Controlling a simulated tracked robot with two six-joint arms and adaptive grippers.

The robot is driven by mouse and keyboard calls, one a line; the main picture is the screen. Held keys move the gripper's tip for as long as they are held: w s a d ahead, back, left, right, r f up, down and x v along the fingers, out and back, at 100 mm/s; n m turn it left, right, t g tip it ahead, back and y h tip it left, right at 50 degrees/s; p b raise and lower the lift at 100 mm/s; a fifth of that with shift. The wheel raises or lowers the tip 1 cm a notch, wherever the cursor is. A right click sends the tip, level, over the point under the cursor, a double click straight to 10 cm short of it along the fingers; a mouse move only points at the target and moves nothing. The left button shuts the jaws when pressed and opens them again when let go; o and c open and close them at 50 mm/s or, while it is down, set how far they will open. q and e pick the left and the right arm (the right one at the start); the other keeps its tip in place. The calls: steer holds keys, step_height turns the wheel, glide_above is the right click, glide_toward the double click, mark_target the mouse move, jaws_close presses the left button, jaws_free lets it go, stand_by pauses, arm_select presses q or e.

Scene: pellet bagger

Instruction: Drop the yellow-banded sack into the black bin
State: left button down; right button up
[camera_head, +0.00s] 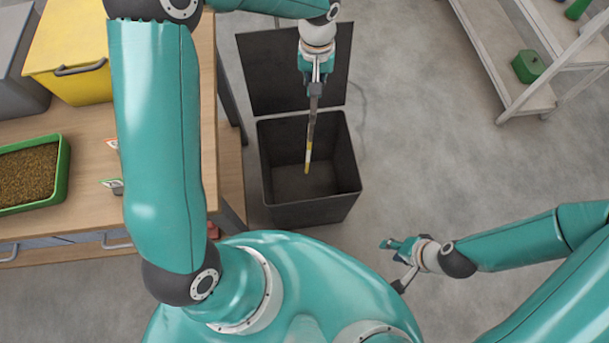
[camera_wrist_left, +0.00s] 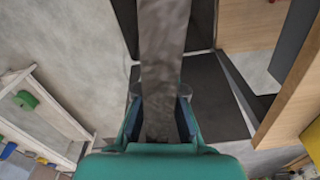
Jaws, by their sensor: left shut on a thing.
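The yellow-banded sack (camera_head: 309,135) hangs thin and nearly edge-on from my left gripper (camera_head: 315,88), with yellow showing toward its lower end. My left gripper is shut on its top. In the head view the sack's lower part overlaps the open mouth of the black bin (camera_head: 325,210); how deep it hangs is hard to tell. In the left wrist view the sack (camera_wrist_left: 163,50) is a grey strip between the fingers (camera_wrist_left: 160,105). My right gripper (camera_head: 393,264) is apart from everything, low at the right, its fingers spread and empty.
The bin's black lid (camera_head: 275,80) stands open behind it. A wooden bench (camera_head: 85,120) at the left carries a yellow box (camera_head: 70,45) and a green tray of pellets (camera_head: 62,180). A white shelf (camera_head: 480,50) is at the upper right. The floor right of the bin is clear.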

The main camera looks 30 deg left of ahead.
arm_select(q)
steer(key=w+a+f+n+b, duration=0.1)
steer(key=f+n+b, duration=0.4)
steer(key=f+b, duration=0.6)
steer(key=w+a+f+n+b, duration=0.1)
steer(key=a+f+n+b, duration=0.2)
steer(key=f+b, duration=0.9)
step_height(320, 180, down, 5)
steer(key=n, duration=0.3)
steer(key=shift+w+n, duration=0.3)
steer(key=shift+a, duration=0.1)
steer(key=c, duration=1.2)
jaws_free()
steer(key=shift+r, duration=0.15)
step_height(320, 180, up, 12)
